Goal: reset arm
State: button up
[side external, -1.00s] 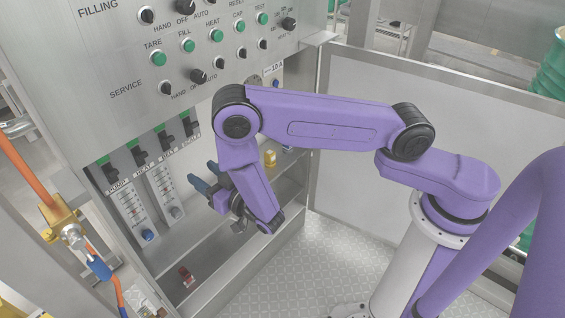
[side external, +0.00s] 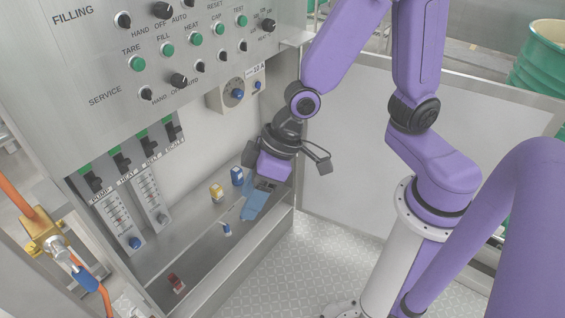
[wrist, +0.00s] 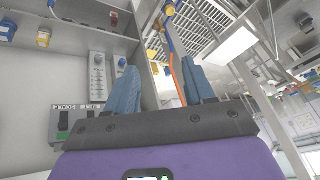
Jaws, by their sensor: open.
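My purple arm carries my gripper (side external: 254,203) low in front of the open cabinet, over its ledge. In the side external view its blue fingers point down and overlap, so the gap is hard to see there. In the wrist view my gripper (wrist: 160,82) has its two blue fingers well apart with nothing between them. The steel control panel (side external: 100,60) with green buttons and black knobs is above and to the left of my gripper. A dial unit (side external: 237,93) is on the cabinet's back wall.
A yellow block (side external: 216,193) and a blue block (side external: 237,177) are just left of my gripper. A red part (side external: 176,284) is at the ledge's front left. Breaker switches (side external: 121,160) line the left. An orange hose (side external: 17,190) hangs far left. Checkered floor (side external: 300,270) is clear.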

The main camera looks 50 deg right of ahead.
jog(key=s+d+r+n+g+h, duration=0.1)
jog(key=s+d+r+n+h, duration=0.1)
jog(key=s+d, duration=0.4)
jog(key=s+d+r+n+g+h, duration=0.1)
jog(key=s+d+r+n+h, duration=0.1)
jog(key=s+d, duration=0.4)
jog(key=d+r, duration=0.1)
jog(key=d, duration=0.3)
jog(key=shift+d+r+n+h, duration=0.3)
